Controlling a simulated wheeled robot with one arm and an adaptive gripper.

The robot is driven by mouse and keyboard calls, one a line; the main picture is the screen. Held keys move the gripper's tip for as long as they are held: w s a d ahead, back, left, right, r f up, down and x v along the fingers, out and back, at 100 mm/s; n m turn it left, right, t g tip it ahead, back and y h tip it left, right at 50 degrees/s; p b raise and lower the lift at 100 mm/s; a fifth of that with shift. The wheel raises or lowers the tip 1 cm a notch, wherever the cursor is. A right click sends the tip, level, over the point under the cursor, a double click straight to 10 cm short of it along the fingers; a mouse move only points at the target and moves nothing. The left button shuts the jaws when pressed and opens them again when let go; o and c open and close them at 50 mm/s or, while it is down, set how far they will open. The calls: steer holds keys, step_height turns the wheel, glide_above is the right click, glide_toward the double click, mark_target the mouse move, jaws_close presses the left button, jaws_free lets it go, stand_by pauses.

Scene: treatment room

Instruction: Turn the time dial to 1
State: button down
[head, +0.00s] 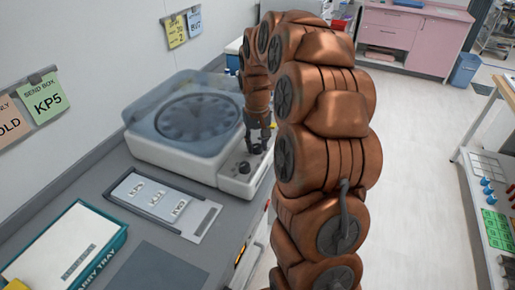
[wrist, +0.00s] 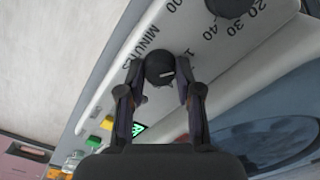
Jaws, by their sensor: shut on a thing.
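The centrifuge (head: 190,160) is a white machine with a clear lid, standing on the bench. Its time dial (wrist: 160,68) is a round black knob with a short white mark, beside the word MINUTES in the wrist view. My gripper (wrist: 160,82) is shut on this dial, with one finger on each side. In the head view my gripper (head: 257,143) reaches down to the front panel, and its fingers largely hide the dial. A numeral beginning with 1 shows by the right finger; the other numerals of the time scale are hidden.
A second black knob (wrist: 232,5) with 20, 30 and 40 is close by; it also shows in the head view (head: 244,167). A tray with KP tags (head: 157,196) and a carry tray box (head: 65,252) lie nearby.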

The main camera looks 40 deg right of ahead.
mark_target(257, 145)
steer(key=shift+n+b, duration=0.35)
steer(key=shift+n, duration=0.25)
steer(key=c, duration=0.8)
jaws_free()
steer(key=shift+o, duration=0.2)
step_height(257, 145, up, 12)
